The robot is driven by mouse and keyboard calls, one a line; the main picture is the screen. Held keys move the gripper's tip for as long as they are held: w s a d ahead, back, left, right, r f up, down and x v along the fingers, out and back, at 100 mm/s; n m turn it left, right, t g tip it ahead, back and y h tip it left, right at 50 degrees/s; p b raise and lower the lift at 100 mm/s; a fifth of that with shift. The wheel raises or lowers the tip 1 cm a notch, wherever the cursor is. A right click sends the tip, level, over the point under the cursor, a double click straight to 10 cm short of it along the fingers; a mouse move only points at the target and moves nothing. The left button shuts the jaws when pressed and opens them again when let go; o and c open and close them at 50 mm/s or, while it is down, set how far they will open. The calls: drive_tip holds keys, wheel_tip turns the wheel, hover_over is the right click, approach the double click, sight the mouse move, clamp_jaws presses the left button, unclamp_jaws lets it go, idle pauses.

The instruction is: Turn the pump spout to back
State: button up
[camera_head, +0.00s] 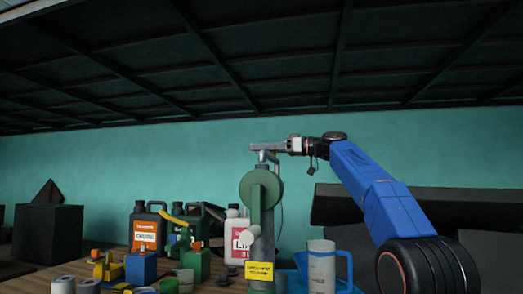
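A pump stands near the middle of the bench, with a grey column (265,244), a round green housing (261,187) and a yellow label low on its front. The spout is hard to make out. A thin curved grey piece shows at the pump's top, and a thin line hangs down on its right. My gripper (264,148) reaches in level from the right, with its tip directly over the top of the pump. Whether it touches the pump, and whether its fingers are apart, I cannot tell.
Left of the pump stand a white and red jug (238,240), a dark jug with an orange label (147,229), a blue can (141,267) and other small containers. A clear measuring jug (321,268) stands close on the right. A dark ribbed roof hangs overhead.

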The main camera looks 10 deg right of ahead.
drive_tip(key=v, duration=1.7)
drive_tip(key=shift+d, duration=0.15)
drive_tip(key=shift+s, duration=0.15)
drive_tip(key=s+a+f+m+h, duration=0.25)
drive_tip(key=s+f, duration=0.25)
drive_tip(key=f, duration=0.3)
drive_tip(key=s+a+f+m+t+h, duration=0.1)
drive_tip(key=s+f+m+h, duration=0.25)
drive_tip(key=s+f, duration=0.35)
drive_tip(key=s+a+f+m+h, duration=0.2)
drive_tip(key=s+f+m+h, duration=0.15)
drive_tip(key=f, duration=0.55)
drive_tip(key=s+d+f+m+h, duration=0.1)
drive_tip(key=s+d+f+h, duration=0.1)
drive_tip(key=s+f, duration=0.8)
drive_tip(key=s+d+f+m+g+h, duration=0.1)
drive_tip(key=s+d+f+m+h, duration=0.1)
drive_tip(key=s+f, duration=0.8)
drive_tip(key=s+d+f+m+h, duration=0.2)
drive_tip(key=s+d+f, duration=0.3)
drive_tip(key=s+f, duration=0.5)
wheel_tip(320, 180, down, 9)
drive_tip(key=shift+s+r+h, duration=0.1)
drive_tip(key=shift+s+h, duration=0.2)
drive_tip(key=shift+h, duration=0.55)
